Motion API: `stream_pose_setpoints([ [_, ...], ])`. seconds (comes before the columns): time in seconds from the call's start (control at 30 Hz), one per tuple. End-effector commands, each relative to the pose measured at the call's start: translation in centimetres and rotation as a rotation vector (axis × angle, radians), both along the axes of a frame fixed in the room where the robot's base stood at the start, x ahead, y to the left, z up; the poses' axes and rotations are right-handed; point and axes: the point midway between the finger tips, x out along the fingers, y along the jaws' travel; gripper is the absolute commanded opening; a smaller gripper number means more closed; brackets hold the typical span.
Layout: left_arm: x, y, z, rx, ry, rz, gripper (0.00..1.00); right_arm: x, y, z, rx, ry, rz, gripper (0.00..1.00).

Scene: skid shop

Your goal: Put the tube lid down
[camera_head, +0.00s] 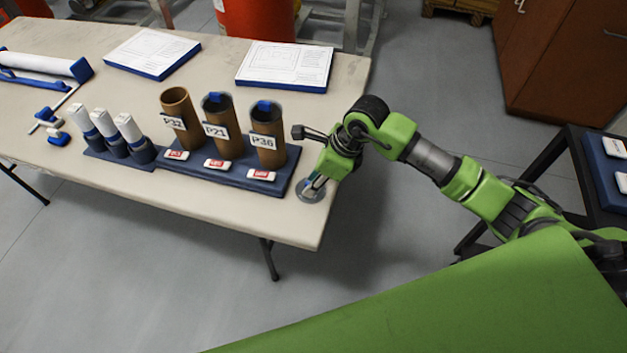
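The tube lid (308,195) is a grey disc at the front right corner of the table, right of the blue tube stand (215,172). It lies flat, on or just above the tabletop; I cannot tell which. My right gripper (316,184) comes down over it from the right, with its fingertips at a small bluish handle on the lid, and appears shut on it. Three brown tubes labelled P32 (180,110), P21 (219,140) and P36 (268,152) stand upright on the stand. P32 looks open; P21 and P36 show blue pieces at the top. My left gripper is not in view.
The beige table (120,185) also holds white-capped bottles (130,130) in a blue rack and two white sheets on blue boards (285,65). A red drum (257,18) stands behind. A dark rack (560,165) is at right. Bare tabletop lies in front of the stand.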

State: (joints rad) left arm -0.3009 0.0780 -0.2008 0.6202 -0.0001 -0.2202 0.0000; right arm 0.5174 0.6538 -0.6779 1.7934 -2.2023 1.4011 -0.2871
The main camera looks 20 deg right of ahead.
Motion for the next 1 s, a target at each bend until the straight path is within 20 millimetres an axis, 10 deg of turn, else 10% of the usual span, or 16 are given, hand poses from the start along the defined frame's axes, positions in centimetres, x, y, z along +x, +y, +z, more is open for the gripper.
stream_pose_setpoints([
  [0.37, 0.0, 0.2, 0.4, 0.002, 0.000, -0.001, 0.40, 0.0, -0.1, 0.7, 0.001, -0.002, 0.000, 0.24],
  [1.0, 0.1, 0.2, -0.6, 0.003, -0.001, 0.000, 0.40, -2.4, -3.6, 10.9, 0.000, 0.000, 0.000, 0.24],
])
